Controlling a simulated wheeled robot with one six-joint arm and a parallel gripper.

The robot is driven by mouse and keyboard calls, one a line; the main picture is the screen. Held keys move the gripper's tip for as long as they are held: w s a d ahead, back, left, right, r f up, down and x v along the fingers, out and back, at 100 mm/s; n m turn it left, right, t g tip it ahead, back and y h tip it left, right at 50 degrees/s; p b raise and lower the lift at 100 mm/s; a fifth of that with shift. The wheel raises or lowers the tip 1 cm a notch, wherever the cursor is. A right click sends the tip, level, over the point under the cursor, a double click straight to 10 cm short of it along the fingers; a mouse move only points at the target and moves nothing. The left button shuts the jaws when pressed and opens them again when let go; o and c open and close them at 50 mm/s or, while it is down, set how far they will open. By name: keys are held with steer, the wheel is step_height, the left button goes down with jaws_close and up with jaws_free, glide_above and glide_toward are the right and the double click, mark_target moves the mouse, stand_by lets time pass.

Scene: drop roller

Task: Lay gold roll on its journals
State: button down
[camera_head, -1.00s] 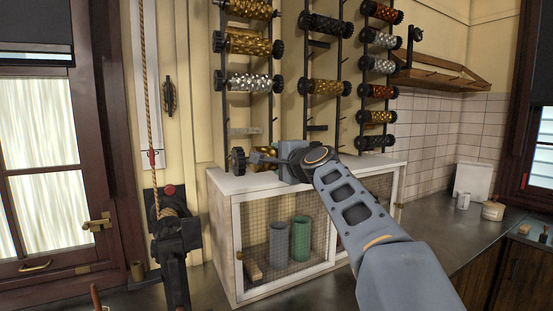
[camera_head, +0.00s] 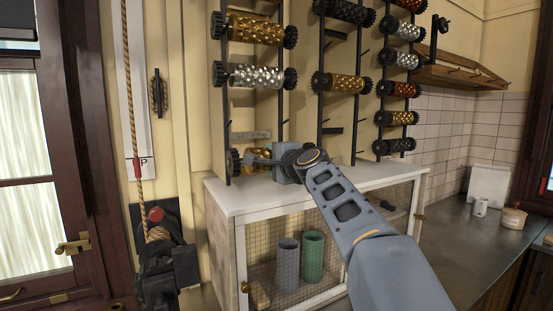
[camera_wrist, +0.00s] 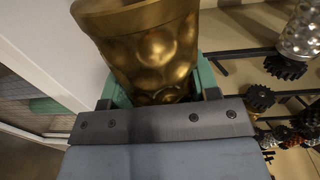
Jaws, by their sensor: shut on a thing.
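The gold roll (camera_wrist: 150,55), with a dimpled surface and a plain rim, fills the upper middle of the wrist view. My gripper (camera_wrist: 158,84) is shut on it, its green pads at either side. In the head view the gold roll (camera_head: 258,160) shows partly behind my gripper (camera_head: 262,158), just above the white cabinet top, near the foot of the left rack. A black gear (camera_head: 232,162) shows at its left. I cannot tell whether the roll touches anything else. The black rope-hung machine (camera_head: 168,270) stands at lower left; its journals cannot be made out.
Wall racks (camera_head: 321,100) hold several gold, silver, red and black rollers close above my gripper. The white cabinet (camera_head: 240,205) has a mesh front with grey and green cylinders inside.

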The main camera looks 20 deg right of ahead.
steer(key=f+p+x, duration=0.1)
steer(key=p+x, duration=0.2)
steer(key=x, duration=0.8)
steer(key=shift+f, duration=0.25)
stand_by(0.4)
steer(key=shift+d, duration=0.1)
stand_by(0.3)
steer(key=shift+c, duration=2.3)
jaws_free()
steer(key=shift+s, duration=0.1)
steer(key=shift+o, duration=0.9)
steer(key=shift+f, duration=0.4)
steer(key=b+v, duration=0.5)
steer(key=v, duration=0.8)
steer(key=shift+s+b, duration=0.3)
